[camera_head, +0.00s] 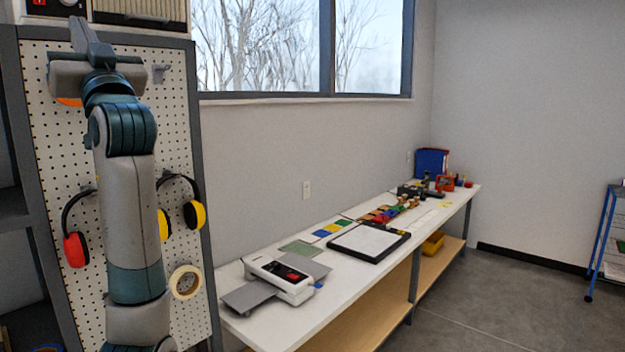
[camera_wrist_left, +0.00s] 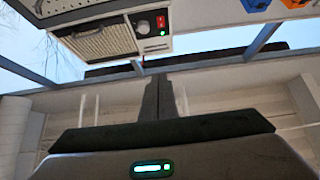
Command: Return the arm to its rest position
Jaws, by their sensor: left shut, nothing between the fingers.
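My left arm rises upright along the left side of the head view, in front of a white pegboard (camera_head: 180,80). My left gripper (camera_head: 78,30) is at the top of the arm, pointing up near the pegboard's upper edge. In the left wrist view the gripper's two dark fingers (camera_wrist_left: 165,85) lie together, shut with nothing between them. My right gripper shows in neither view.
Ear defenders (camera_head: 194,212) and a tape roll (camera_head: 185,282) hang on the pegboard close to my arm. A beige box with a grille (camera_head: 140,10) sits above. A long white bench (camera_head: 235,318) holds a laminator-like machine (camera_head: 290,278) and tools.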

